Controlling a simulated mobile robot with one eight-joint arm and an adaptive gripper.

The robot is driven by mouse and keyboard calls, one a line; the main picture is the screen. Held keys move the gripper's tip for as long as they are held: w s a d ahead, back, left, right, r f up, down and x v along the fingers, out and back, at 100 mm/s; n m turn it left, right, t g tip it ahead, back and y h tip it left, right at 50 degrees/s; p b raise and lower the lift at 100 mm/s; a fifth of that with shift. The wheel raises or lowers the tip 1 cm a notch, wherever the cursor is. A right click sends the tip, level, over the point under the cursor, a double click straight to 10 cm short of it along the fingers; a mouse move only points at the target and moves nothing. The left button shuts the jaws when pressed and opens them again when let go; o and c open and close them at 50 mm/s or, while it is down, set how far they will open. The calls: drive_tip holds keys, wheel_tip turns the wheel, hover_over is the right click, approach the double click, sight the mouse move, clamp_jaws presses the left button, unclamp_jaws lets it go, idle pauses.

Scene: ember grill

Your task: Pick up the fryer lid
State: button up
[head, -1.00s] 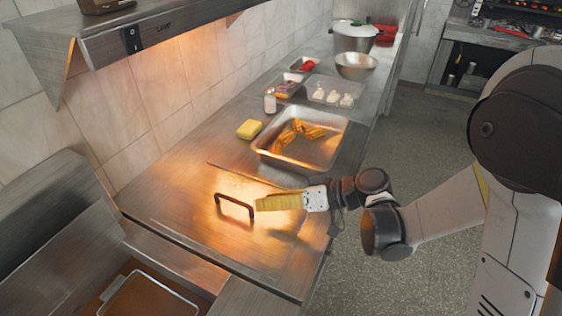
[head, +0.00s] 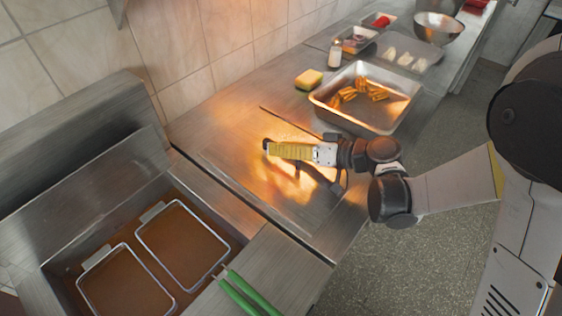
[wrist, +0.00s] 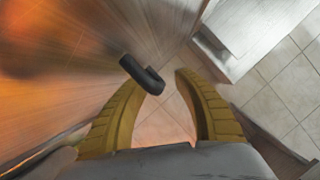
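The fryer lid (head: 222,152) is a flat steel plate lying on the counter in the middle of the head view, lit orange. Its dark bar handle (wrist: 142,74) shows between my fingertips in the wrist view. In the head view my gripper (head: 272,149) is low over the lid and covers most of the handle. My gripper also shows in the wrist view (wrist: 159,79), its two yellow ribbed fingers apart with a clear gap. The handle's near end lies in or just past that gap; I cannot tell if a finger touches it.
An open fryer with two wire baskets (head: 182,245) is at the lower left, with green handles (head: 240,292) beside it. Behind the lid are a steel tray (head: 318,100) of fried pieces, a yellow sponge (head: 309,79) and a white shaker (head: 335,54). Floor is clear at right.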

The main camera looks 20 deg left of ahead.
clamp_jaws()
drive_tip(key=shift+r, duration=0.15)
idle(0.4)
